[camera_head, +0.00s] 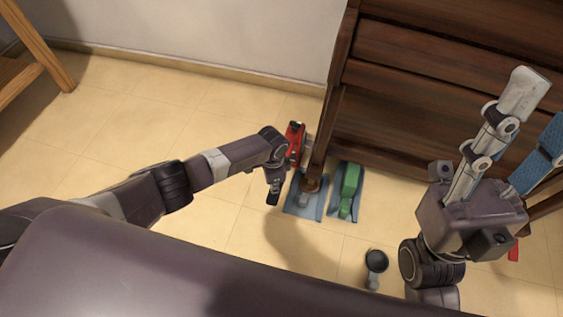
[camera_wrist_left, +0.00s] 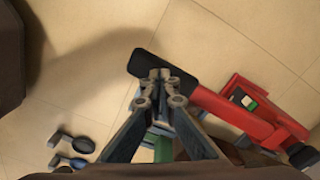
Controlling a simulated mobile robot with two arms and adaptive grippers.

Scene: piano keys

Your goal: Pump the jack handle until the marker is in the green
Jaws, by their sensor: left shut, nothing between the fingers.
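The red jack (camera_head: 295,138) stands on the floor beside the piano leg and shows larger in the left wrist view (camera_wrist_left: 245,118). Its handle ends in a black grip (camera_wrist_left: 150,68). A small window (camera_wrist_left: 243,99) on the jack shows green and white; the marker is too small to tell. My left gripper (camera_wrist_left: 162,78) is shut and empty, its fingertips over the black grip in the picture; I cannot tell whether they touch. It also shows in the head view (camera_head: 273,192). My right gripper (camera_head: 540,105) is raised at the right, its fingers apart, far from the jack.
The dark wooden piano (camera_head: 425,105) fills the upper right. A blue mat (camera_head: 312,211) lies under its leg, and a green block (camera_head: 349,188) stands to the right. Tiled floor (camera_head: 150,130) is clear to the left.

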